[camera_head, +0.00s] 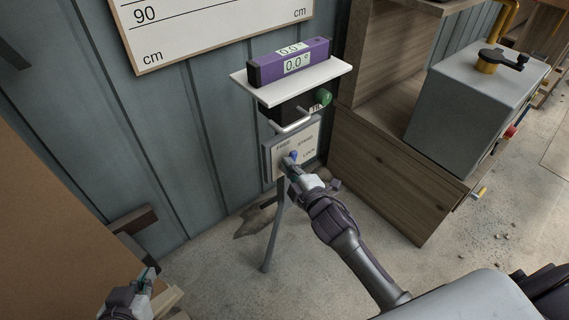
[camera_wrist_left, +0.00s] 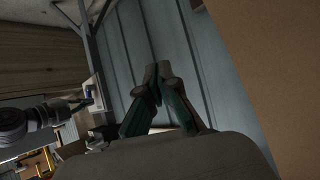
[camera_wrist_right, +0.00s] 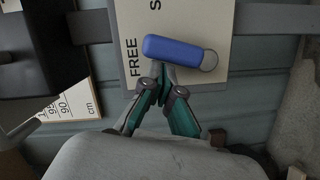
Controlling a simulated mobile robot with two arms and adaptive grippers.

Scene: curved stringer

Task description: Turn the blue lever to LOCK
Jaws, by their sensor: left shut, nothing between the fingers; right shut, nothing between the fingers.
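The blue lever (camera_wrist_right: 172,50) is on a pale panel (camera_head: 312,137) with dark lettering. In the right wrist view it lies sideways, its round grey hub (camera_wrist_right: 210,60) at the right and its free end beside the word FREE. In the head view the lever (camera_head: 293,155) is partly covered by my right gripper (camera_head: 288,165). That gripper is shut and empty, its fingertips (camera_wrist_right: 161,82) just below the lever in the right wrist view; I cannot tell whether they touch. My left gripper (camera_head: 147,274) is shut and empty at lower left, away from the panel; its fingertips (camera_wrist_left: 157,78) show in its own view.
Above the panel, a white shelf (camera_head: 330,69) carries a purple level (camera_head: 262,73), with a green knob (camera_head: 324,96) below. A wooden cabinet (camera_head: 380,165) stands to the right. A brown board (camera_head: 60,240) is at the left, near my left gripper.

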